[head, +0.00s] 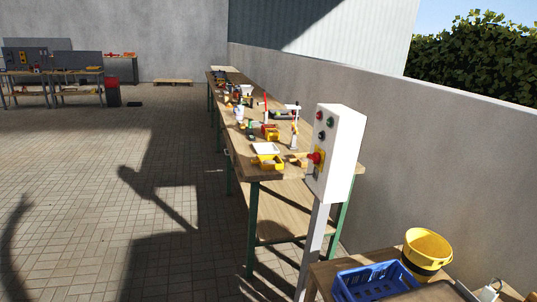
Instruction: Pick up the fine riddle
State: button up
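I cannot make out a fine riddle for certain in this view. A round yellow container (427,247) with a dark band low on its side stands at the lower right; its base is partly hidden, and I cannot tell whether it is a riddle or a bucket. My gripper is not in view.
A low wooden table (325,270) at the lower right bears a blue crate (372,284). A white control box (335,152) with a red knob stands on a post before a long cluttered workbench (285,175). A concrete wall (440,150) runs along the right. Paved floor at left is clear.

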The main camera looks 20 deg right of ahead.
aim_at(302, 160)
jog(key=u, duration=0.15)
jog(key=i, duration=1.3)
jog(key=z, duration=0.7)
jog(key=i, duration=0.8)
jog(key=z, duration=0.5)
jog(key=k, duration=0.9)
jog(key=z, duration=0.2)
jog(key=i, duration=0.9)
jog(key=u, duration=0.1)
